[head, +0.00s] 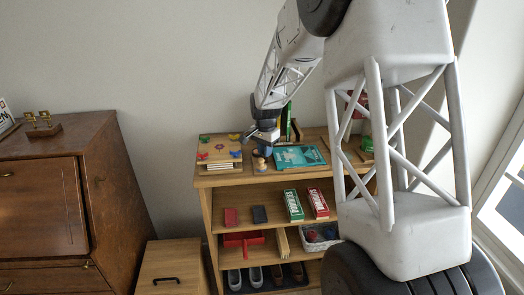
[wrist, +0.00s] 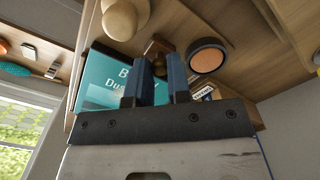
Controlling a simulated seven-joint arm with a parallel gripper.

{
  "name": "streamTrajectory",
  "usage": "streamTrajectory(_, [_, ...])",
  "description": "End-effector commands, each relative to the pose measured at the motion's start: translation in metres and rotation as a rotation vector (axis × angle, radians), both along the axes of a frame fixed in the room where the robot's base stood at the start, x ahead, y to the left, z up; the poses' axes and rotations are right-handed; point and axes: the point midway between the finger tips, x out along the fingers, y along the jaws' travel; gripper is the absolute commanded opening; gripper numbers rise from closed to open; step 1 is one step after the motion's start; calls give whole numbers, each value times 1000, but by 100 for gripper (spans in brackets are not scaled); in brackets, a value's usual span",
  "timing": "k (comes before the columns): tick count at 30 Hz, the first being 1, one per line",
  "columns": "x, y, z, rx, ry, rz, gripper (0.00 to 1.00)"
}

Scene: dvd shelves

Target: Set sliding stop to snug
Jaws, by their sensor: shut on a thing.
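My gripper (head: 264,139) is over the left part of the shelf unit's top board. In the head view the stop is hidden behind my gripper. I cannot tell how closely it sits against anything.
A teal case (head: 300,157) lies right of my gripper; it also shows in the wrist view (wrist: 106,83). A pale rounded wooden piece (wrist: 126,17) and a dark-rimmed round tin (wrist: 208,57) are close by. A board with coloured pieces (head: 217,150) is at left. Upright cases (head: 287,120) stand behind.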

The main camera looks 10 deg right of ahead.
Motion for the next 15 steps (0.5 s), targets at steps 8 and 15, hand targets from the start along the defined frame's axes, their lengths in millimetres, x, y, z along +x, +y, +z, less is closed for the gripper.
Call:
streamTrajectory(8, [0, -20, 0, -1, -1, 0, 0])
streamTrajectory(15, [0, -19, 0, -1, -1, 0, 22])
